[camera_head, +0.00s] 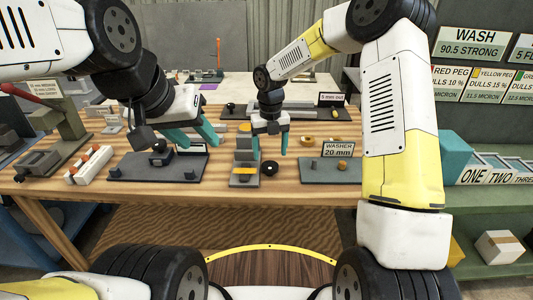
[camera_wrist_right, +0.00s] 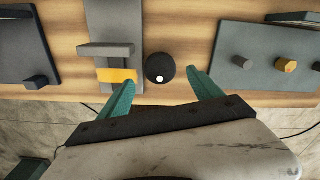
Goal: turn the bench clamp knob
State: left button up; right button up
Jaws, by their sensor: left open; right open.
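The bench clamp (camera_head: 243,180) is a grey block with a yellow band near the front edge of the wooden bench. It also shows in the right wrist view (camera_wrist_right: 115,52). Its round black knob (camera_head: 269,168) sits at its right side. In the right wrist view the knob (camera_wrist_right: 160,68) has a small white dot and lies just beyond and between the teal fingertips. My right gripper (camera_head: 270,155) is open, pointing down over the knob; contact cannot be told. My left gripper (camera_head: 202,143) is open and empty, over the grey plate to the left.
A grey plate with a black knob (camera_head: 126,167) lies left of the clamp. A plate with pegs (camera_head: 318,172) and a "WASHER 20 mm" sign (camera_head: 339,149) stands right. A white block with orange-tipped pegs (camera_head: 90,164) is at far left. Narrow bare wood separates the clamp from both plates.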

aim_at(270, 165)
notch_tip(270, 165, down, 5)
jog(key=shift+f, duration=0.2)
jog(key=c, duration=1.4)
